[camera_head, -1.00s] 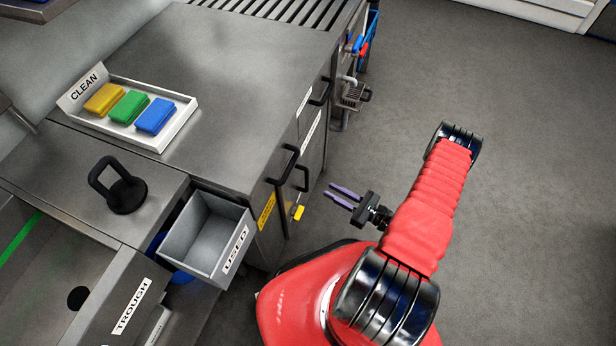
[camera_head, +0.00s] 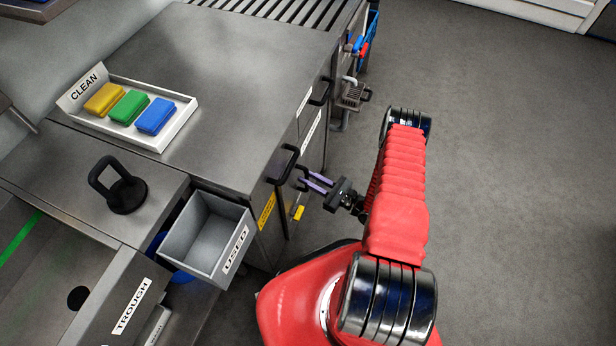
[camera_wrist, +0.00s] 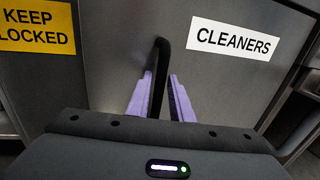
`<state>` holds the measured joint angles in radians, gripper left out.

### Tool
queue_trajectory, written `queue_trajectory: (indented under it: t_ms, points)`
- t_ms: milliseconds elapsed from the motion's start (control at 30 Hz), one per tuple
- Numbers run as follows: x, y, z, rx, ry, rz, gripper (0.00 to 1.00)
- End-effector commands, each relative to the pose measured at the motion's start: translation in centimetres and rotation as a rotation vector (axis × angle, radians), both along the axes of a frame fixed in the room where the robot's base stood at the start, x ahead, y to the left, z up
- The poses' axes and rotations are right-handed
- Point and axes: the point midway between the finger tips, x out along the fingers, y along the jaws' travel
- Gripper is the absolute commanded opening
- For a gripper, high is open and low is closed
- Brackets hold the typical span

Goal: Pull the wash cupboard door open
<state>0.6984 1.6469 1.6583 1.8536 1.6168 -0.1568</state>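The cupboard front (camera_head: 312,158) below the steel worktop is closed. A black bar handle (camera_head: 302,180) stands out from it; in the wrist view, this handle (camera_wrist: 163,50) runs between a yellow "KEEP LOCKED" label and a white "CLEANERS" label. No "wash" label is readable. My gripper (camera_head: 312,182) has its purple fingers pointing at the front, at this handle. In the wrist view, my gripper (camera_wrist: 162,95) is open with the handle between its fingers, nearer the left one. Whether they touch cannot be told; the handle's lower end is hidden.
Another handle (camera_head: 284,165) juts out just left, above the yellow label (camera_head: 267,211). The open "USED" bin (camera_head: 207,235) sticks out at the lower left. A further handle (camera_head: 321,92) is higher up. The grey floor on the right is clear.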

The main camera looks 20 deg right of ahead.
Motion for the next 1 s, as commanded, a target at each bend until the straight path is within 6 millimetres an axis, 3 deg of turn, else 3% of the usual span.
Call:
queue_trajectory:
  t_ms: [433, 733, 1000]
  points:
    - [0.84, 0.54, 0.01, 0.000, 0.000, -0.001, 0.20]
    - [0.82, 0.53, 0.01, 0.000, 0.000, -0.001, 0.00]
    - [0.83, 0.53, 0.00, -0.001, -0.001, -0.001, 0.00]
